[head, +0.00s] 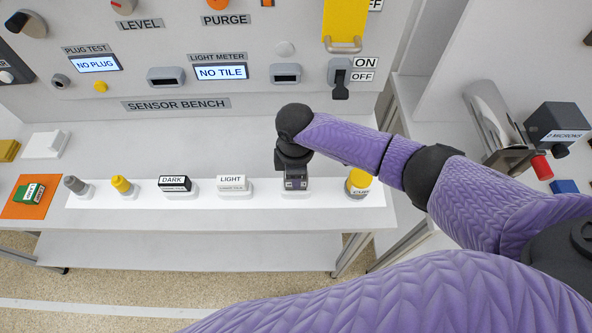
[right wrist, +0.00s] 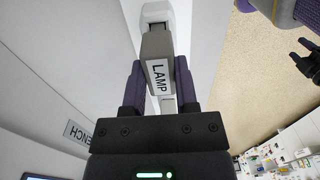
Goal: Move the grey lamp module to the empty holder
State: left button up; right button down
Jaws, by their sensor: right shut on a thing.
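The grey lamp module (right wrist: 157,72), with a white LAMP label, is between the two fingers of my right gripper (right wrist: 158,88) in the right wrist view. The gripper is shut on it. The module's far end meets a white holder (right wrist: 178,12); I cannot tell whether it is seated or just clear. In the head view my right gripper (head: 295,180) points down at a white base in the bench row and hides most of the module. No clearly empty holder can be made out. A dark shape at the right wrist view's right edge may be my left gripper; its jaws are unclear.
A white block (head: 45,145) sits left. The upright SENSOR BENCH panel (head: 240,122) stands behind.

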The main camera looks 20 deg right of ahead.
pick_arm(q)
jog(key=shift+a+f, duration=0.1)
jog(key=shift+f, duration=0.1)
pick_arm(e)
jog(key=shift+f, duration=0.3)
jog(key=shift+f+b, duration=0.3)
jog(key=shift+b, duration=0.05)
pick_arm(q)
jog(key=shift+a+f, duration=0.25)
jog(key=shift+a, duration=0.1)
pick_arm(e)
jog(key=shift+f, duration=0.1)
pick_arm(q)
jog(key=shift+f, duration=0.1)
pick_arm(e)
jog(key=shift+f, duration=0.1)
jog(key=c, duration=0.8)
grip_release()
jog(key=o, duration=0.5)
pick_arm(q)
jog(key=shift+d, duration=0.35)
